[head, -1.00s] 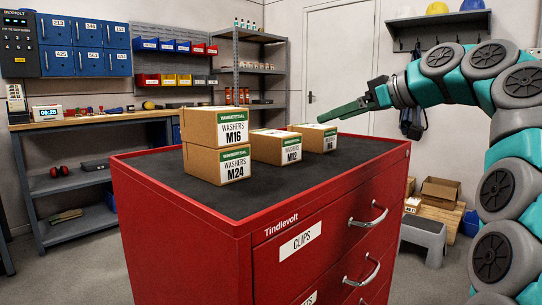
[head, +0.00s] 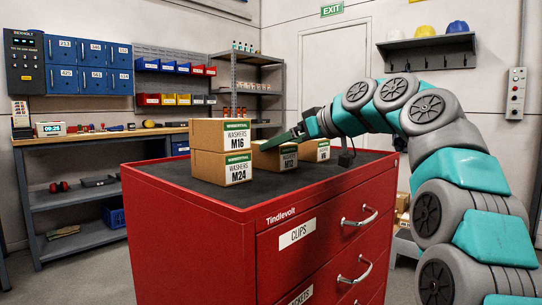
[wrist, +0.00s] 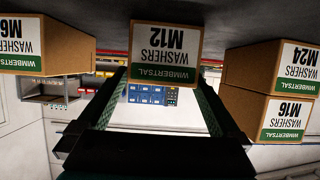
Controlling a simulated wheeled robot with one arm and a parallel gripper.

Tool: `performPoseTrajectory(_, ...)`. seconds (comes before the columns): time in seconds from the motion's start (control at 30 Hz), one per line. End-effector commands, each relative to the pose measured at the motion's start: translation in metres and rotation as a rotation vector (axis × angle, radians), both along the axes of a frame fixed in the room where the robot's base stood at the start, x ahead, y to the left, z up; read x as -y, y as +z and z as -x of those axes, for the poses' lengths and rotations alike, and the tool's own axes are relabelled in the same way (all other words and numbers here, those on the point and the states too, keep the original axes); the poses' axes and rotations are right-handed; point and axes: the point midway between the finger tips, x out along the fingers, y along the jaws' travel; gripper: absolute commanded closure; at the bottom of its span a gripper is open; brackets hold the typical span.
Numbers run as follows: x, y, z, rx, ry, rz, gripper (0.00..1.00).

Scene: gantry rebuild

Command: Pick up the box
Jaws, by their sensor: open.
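Several cardboard washer boxes sit on the dark top of the red cabinet (head: 190,215). The M16 box (head: 207,132) is stacked on the M24 box (head: 207,165) at the left. The M12 box (head: 268,160) is in the middle, with the M6 box (head: 314,151) behind it to the right. My gripper (head: 285,139) is at the M12 box, its green finger crossing the box's upper part. In the wrist view, upside down, my gripper (wrist: 163,82) is open, with the M12 box (wrist: 165,45) centred ahead between the fingers. I cannot tell whether the fingers touch it.
In the wrist view the M6 box (wrist: 55,45) flanks one finger and the M16 box (wrist: 272,115) the other. A workbench (head: 90,137) and shelving (head: 245,82) stand behind. The cabinet's near top is clear.

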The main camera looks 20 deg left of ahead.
Motion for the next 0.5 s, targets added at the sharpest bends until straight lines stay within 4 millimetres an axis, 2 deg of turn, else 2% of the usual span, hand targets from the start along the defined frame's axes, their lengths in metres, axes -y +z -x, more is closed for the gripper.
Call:
performPoseTrajectory(0.23,-0.030,-0.016,-0.011,-0.005,0.002,0.003,0.00)
performPoseTrajectory(0.5,-0.034,-0.017,-0.013,-0.003,0.000,0.001,0.00)
